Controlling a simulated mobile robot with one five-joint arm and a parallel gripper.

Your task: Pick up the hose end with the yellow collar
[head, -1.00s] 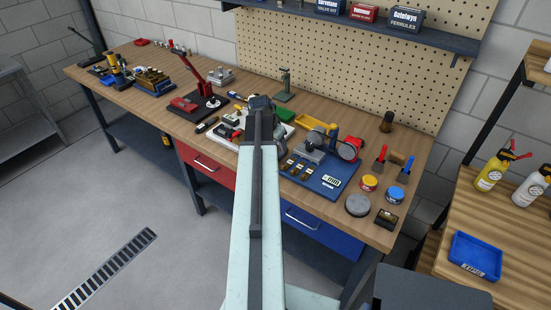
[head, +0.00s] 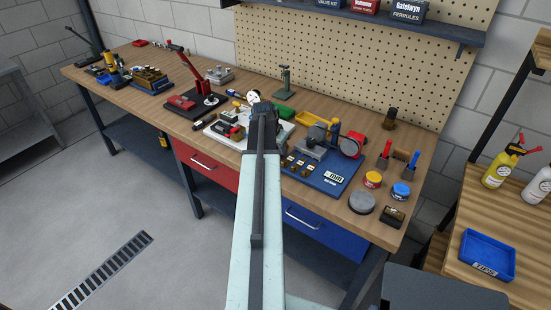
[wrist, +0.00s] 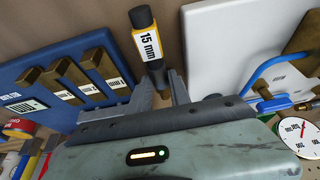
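The fingers look open, with small gaps; any contact is hard to make out.
The blue base (head: 333,163) carries several brass pieces. The white board (head: 284,133) lies beside it, with a blue hose (wrist: 274,66) and a dial gauge (wrist: 297,132) in the wrist view. Tins (head: 373,179) and a red-handled press (head: 189,70) also stand on the bench.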

